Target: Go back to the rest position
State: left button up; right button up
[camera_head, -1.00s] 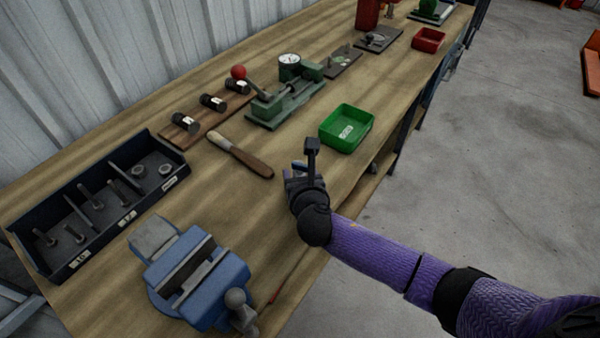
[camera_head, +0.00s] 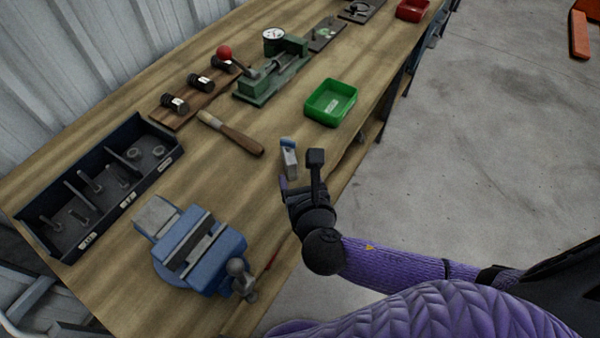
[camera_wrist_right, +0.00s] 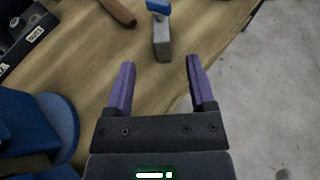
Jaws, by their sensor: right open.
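My right gripper (camera_head: 297,184) is at the front edge of the wooden workbench (camera_head: 225,175). In the right wrist view its two purple fingers (camera_wrist_right: 157,85) are spread apart with nothing between them. A small grey block-like item with a blue top (camera_head: 289,158) is on the bench just beyond the fingertips; it also shows in the right wrist view (camera_wrist_right: 162,42), apart from the fingers. My left gripper is not in view.
A blue vise (camera_head: 200,250) stands left of my right gripper. A dark bin with bolts (camera_head: 160,128), a brush (camera_head: 230,133), a green gauge fixture (camera_head: 262,85) and a green tray (camera_head: 331,102) are on the bench. Open concrete floor lies to the right.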

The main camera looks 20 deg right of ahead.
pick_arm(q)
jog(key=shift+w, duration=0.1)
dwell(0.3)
pick_arm(e)
jog(key=s+d+f+m+g+y, duration=0.15)
jog(key=s+m+g, duration=0.5)
jog(key=m, duration=0.95)
jog(key=s+d+f+m+g, duration=0.15)
jog(key=s+m+g, duration=0.25)
jog(key=s+m, duration=0.85)
notch_tip(320, 180, down, 18)
jog(key=m+g+b, duration=0.1)
jog(key=m+b, duration=0.1)
jog(key=m, duration=0.2)
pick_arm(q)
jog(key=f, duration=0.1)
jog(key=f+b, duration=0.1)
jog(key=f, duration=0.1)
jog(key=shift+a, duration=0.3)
pick_arm(e)
jog(key=s+d+f+g, duration=0.1)
jog(key=s+d+f, duration=0.2)
jog(key=s+f, duration=0.9)
jog(key=shift+s+f, duration=0.35)
jog(key=shift+f, duration=0.05)
jog(key=shift+n, duration=0.25)
